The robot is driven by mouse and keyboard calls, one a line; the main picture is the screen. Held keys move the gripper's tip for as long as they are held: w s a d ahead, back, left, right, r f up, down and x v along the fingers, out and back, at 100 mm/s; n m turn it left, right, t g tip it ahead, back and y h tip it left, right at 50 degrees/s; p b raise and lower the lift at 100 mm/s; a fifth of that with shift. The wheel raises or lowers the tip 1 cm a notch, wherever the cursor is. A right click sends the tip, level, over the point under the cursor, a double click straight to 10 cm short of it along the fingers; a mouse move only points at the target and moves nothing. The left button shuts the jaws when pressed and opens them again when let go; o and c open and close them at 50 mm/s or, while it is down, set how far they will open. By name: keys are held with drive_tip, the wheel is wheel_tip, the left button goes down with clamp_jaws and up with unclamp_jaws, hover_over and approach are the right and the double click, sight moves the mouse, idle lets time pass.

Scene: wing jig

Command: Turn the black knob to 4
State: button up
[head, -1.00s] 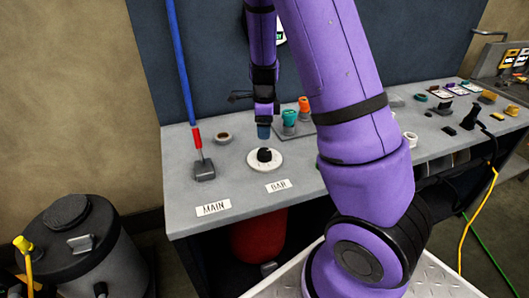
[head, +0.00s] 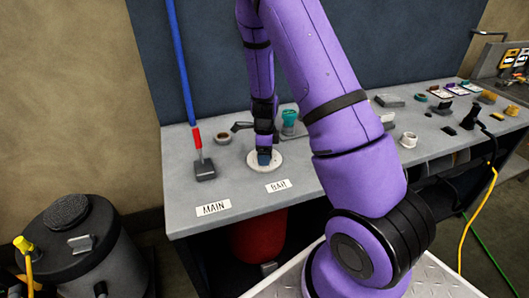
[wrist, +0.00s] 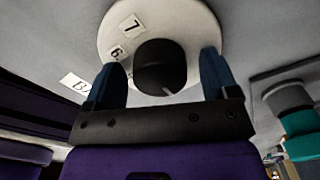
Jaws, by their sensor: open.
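The black knob (wrist: 160,64) sits on a round white dial plate (wrist: 116,24) on the bench. In the wrist view its white pointer line faces the lower right, and the digits 7 and 6 show on the plate's left side. My gripper (wrist: 164,72) is open, with one blue finger on each side of the knob. A small gap shows between the knob and each finger. In the head view my gripper (head: 264,158) is lowered over the dial plate (head: 280,163) and hides the knob. I cannot see the digit 4.
The bench (head: 240,190) has MAIN (head: 213,208) and BAR (head: 278,186) labels near its front edge. A red-and-blue lever (head: 203,165) stands left of the dial. A teal fitting (head: 289,121) stands behind right.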

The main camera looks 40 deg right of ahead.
drive_tip(key=shift+c, duration=0.2)
drive_tip(key=c, duration=0.9)
